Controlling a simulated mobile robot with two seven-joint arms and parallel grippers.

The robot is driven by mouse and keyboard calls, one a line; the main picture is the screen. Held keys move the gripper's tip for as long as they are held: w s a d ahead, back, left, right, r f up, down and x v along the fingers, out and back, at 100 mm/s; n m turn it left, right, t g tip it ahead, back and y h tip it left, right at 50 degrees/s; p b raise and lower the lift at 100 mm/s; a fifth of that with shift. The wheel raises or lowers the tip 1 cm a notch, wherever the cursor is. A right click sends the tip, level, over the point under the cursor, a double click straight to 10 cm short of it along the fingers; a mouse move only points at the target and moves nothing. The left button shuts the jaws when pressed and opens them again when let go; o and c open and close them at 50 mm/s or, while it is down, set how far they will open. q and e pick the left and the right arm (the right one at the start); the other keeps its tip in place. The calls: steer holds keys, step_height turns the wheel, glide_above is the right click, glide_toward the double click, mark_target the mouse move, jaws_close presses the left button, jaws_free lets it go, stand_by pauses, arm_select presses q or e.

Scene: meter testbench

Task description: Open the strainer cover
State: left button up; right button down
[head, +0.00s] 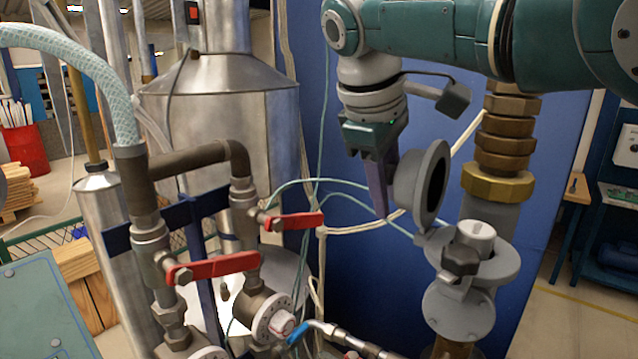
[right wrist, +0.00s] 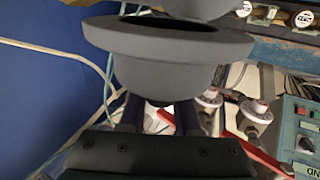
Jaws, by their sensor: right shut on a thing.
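The strainer cover (head: 408,183) is a dark grey round cap with a raised rim. In the head view it stands on edge, tilted up above the grey strainer body (head: 463,308), with its hollow side facing right. Its lower edge meets the body near a small hinge-like lug. My right gripper (head: 383,207) comes down from above at the left of the cover and is shut on it; the exact grip is partly hidden. In the right wrist view the cover (right wrist: 170,62) fills the space in front of the fingers. My left gripper is not in view.
A black knob (head: 460,258) sits on the strainer body, below a brass pipe fitting (head: 497,184). Red valve levers (head: 213,267) and grey pipes stand to the left. A thin light hose (head: 350,183) passes behind the gripper. A blue panel (head: 345,270) is behind.

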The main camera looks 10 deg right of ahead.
steer(key=shift+s+d+f, duration=0.15)
steer(key=shift+d+f, duration=0.05)
stand_by(0.3)
steer(key=c, duration=0.6)
jaws_free()
steer(key=shift+a, duration=0.1)
steer(key=shift+r, duration=0.1)
steer(key=b+v, duration=0.4)
steer(key=v, duration=0.5)
steer(key=shift+a+r+b, duration=0.2)
steer(key=shift+r+b, duration=0.1)
steer(key=shift+r, duration=0.1)
steer(key=shift+f, duration=0.1)
steer(key=shift+c, duration=0.2)
